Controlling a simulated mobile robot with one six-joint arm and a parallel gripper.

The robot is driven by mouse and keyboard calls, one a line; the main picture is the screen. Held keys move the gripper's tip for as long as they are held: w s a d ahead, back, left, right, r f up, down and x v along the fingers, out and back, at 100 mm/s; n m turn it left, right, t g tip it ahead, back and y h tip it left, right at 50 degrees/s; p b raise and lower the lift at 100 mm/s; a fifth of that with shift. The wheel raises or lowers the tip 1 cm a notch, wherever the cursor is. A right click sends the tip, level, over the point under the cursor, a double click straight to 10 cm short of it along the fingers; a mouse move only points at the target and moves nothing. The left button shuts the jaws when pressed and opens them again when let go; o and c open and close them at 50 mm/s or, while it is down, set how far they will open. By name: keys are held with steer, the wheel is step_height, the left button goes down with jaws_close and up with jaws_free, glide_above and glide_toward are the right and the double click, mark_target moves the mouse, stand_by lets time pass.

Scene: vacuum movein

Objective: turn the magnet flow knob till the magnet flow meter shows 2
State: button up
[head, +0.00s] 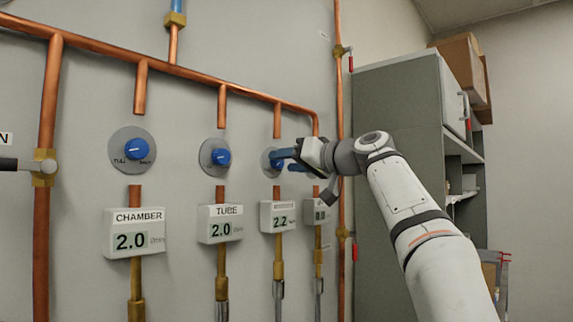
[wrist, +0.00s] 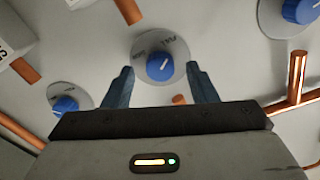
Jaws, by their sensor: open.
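The magnet flow knob is most likely the third blue knob (head: 279,163), on a round grey plate on the wall. Its meter (head: 279,216) below reads 2.2, and the label on it is too small to read surely. My gripper (head: 290,160) is at this knob and partly covers it. In the wrist view the blue knob (wrist: 160,67) has a white pointer line and lies between the two open fingers (wrist: 160,82). A gap shows on both sides, and the fingers are not closed on it.
To the left are the CHAMBER knob (head: 137,149) and TUBE knob (head: 221,157), with meters (head: 136,233) (head: 220,224) both at 2.0. A fourth meter (head: 317,211) reads about 0.0, its knob hidden behind my gripper. Copper pipes (head: 180,70) run along the wall; a grey cabinet (head: 398,150) stands right.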

steer(key=b+v, duration=0.1)
steer(key=v, duration=0.5)
steer(key=shift+s+d, duration=0.3)
steer(key=s+d+f+m+g+h+p, duration=0.1)
steer(key=s+d+f+m+h+p, duration=0.15)
steer(key=f, duration=0.55)
steer(key=s+d+f+m+g+h+p, duration=0.1)
steer(key=s+f+h+p, duration=0.15)
steer(key=f, duration=0.45)
steer(key=s+d+f+m+g+h+p, duration=0.1)
steer(key=s+f+m+h+p, duration=0.15)
steer(key=f, duration=0.55)
steer(key=s+d+f+g+h+p, duration=0.2)
steer(key=s+d+f+h, duration=0.1)
steer(key=s+f, duration=0.8)
steer(key=s+d+f+g+h+p, duration=0.2)
steer(key=s+d+f, duration=0.3)
steer(key=s+f, duration=0.6)
steer(key=shift+s+g+h, duration=0.35)
steer(key=shift+g+h, duration=0.35)
steer(key=shift+h, duration=0.15)
steer(key=shift+d, duration=0.1)
